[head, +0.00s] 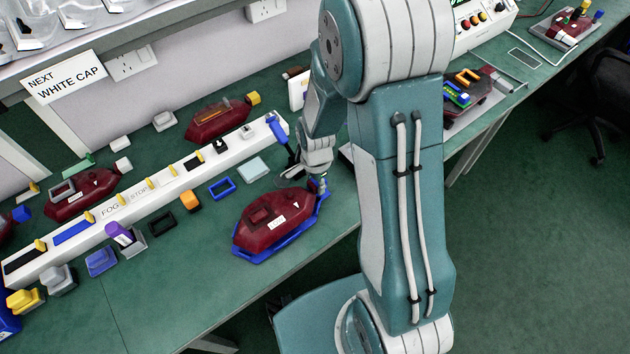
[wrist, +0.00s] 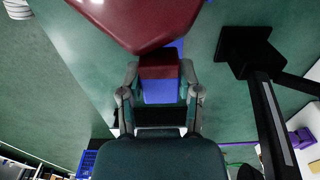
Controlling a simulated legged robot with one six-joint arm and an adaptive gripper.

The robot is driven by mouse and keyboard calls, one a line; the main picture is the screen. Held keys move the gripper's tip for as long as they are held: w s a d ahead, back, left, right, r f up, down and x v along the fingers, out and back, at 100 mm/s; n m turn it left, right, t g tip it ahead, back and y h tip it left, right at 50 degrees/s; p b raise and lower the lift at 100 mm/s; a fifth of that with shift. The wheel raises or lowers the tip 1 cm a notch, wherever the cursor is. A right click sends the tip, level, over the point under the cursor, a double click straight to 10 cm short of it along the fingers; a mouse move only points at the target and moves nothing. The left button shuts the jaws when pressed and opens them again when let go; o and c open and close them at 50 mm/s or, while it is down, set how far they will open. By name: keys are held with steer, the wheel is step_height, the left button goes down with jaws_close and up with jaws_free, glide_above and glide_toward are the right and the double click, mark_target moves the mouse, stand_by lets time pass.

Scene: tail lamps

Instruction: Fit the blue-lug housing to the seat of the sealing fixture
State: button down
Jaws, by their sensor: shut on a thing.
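A dark red housing (head: 268,215) with a small white label is at the front edge of the green bench, over a blue frame or tray (head: 262,258). I cannot tell whether it rests on it. My gripper (head: 318,184) is at its right end; in the wrist view (wrist: 160,90) the fingers close on a block, red above and blue below, the housing's blue lug (wrist: 160,91). The housing body (wrist: 140,18) fills the top of that view. Another dark red housing at the far left has a blue lug (head: 21,213). I cannot clearly identify the sealing fixture's seat.
A long white rail (head: 150,190) with coloured inserts crosses the bench behind. Red housings with a yellow lug (head: 220,118) and a grey lug (head: 85,193) stand beyond it. Loose caps and frames lie in front. A dark assembly (head: 472,98) stands right of my arm. A sign reads "NEXT WHITE CAP" (head: 65,80).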

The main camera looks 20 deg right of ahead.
steer(key=shift+f, duration=1.4)
steer(key=shift+c, duration=1)
jaws_free()
